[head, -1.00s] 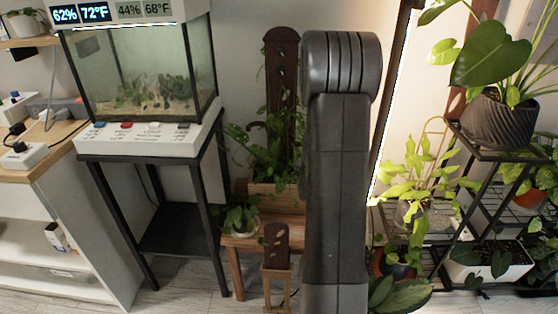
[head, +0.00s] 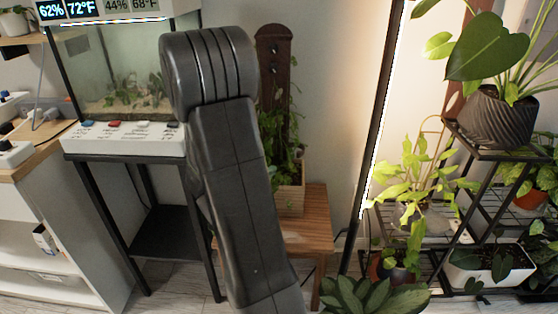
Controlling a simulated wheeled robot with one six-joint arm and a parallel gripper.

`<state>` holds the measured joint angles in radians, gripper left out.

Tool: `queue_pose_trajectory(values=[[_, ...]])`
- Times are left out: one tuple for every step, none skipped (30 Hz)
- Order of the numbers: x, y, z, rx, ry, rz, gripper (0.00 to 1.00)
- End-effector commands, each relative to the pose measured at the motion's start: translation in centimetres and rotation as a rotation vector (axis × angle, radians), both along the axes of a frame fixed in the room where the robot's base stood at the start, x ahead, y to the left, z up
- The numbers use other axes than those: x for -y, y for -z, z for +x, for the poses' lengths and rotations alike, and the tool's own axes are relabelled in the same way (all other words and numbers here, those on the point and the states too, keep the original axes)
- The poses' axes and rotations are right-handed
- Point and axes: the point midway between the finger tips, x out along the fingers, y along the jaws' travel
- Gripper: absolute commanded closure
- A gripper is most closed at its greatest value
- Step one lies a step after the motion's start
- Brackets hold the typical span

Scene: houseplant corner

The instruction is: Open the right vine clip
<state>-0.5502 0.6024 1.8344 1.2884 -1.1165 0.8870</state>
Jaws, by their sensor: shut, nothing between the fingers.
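A tall dark brown board (head: 272,42) stands against the wall, with a leafy vine (head: 287,128) growing up it from a wooden planter box (head: 291,196). The box sits on a low wooden table (head: 318,220). My own dark arm link covers the left part of the board, the vine and the table. A few small marks show on the board's right side, but I cannot make out the right vine clip or whether it is open. My gripper is not in view.
A glass tank (head: 115,80) on a black stand (head: 165,240) is at the left. A glowing light pole (head: 378,110) rises right of the board. A black plant shelf (head: 490,152) with several pots fills the right. Wall space between board and pole is clear.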

Motion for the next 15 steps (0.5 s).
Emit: queue_pose_trajectory(values=[[0.0, 0.2, -0.1, -0.005, 0.007, 0.004, 1.00], [0.1, 0.2, -0.1, -0.008, 0.010, 0.005, 1.00], [0.2, 0.3, 0.1, -0.009, 0.013, 0.006, 1.00], [0.3, 0.4, 0.3, -0.009, 0.014, 0.006, 1.00], [0.5, 0.5, 0.5, -0.009, 0.015, 0.006, 1.00], [0.8, 0.6, 0.9, -0.008, 0.015, 0.005, 1.00], [1.0, 0.7, 1.3, -0.010, 0.014, 0.005, 1.00], [1.3, 0.8, 1.7, -0.009, 0.015, 0.006, 1.00], [1.7, 1.0, 2.4, -0.009, 0.016, 0.005, 1.00], [2.0, 1.1, 2.9, -0.009, 0.016, 0.005, 1.00], [2.3, 1.3, 3.5, -0.009, 0.016, 0.006, 1.00], [2.8, 1.4, 4.2, -0.008, 0.016, 0.006, 1.00], [3.1, 1.5, 4.8, -0.008, 0.016, 0.006, 1.00], [3.4, 1.6, 5.4, -0.008, 0.015, 0.006, 1.00], [3.9, 1.8, 6.1, -0.007, 0.016, 0.005, 1.00]])
